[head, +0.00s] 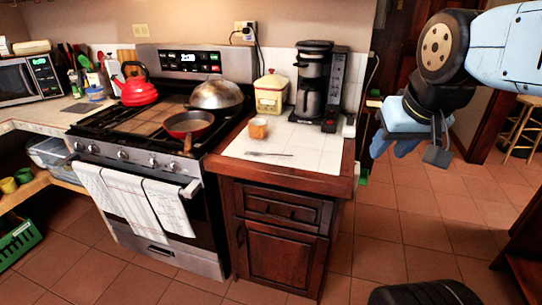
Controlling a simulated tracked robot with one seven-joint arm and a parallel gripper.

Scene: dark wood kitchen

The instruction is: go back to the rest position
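My gripper (422,150) hangs at the upper right in the head view, at the end of my pale blue and black arm. It points downward and is right of the counter with the coffee maker (312,85), apart from it in the picture. I see no object in it. Its fingers are seen at an angle and partly overlap, so I cannot tell how far apart they are.
The white-tiled counter (315,160) holds an orange cup (258,128), a fork-like utensil (268,153) and a yellow canister (271,94). The stove (150,140) bears a red kettle (137,90) and a red pan (188,125). A stool (520,130) stands far right. Tiled floor lies open in front.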

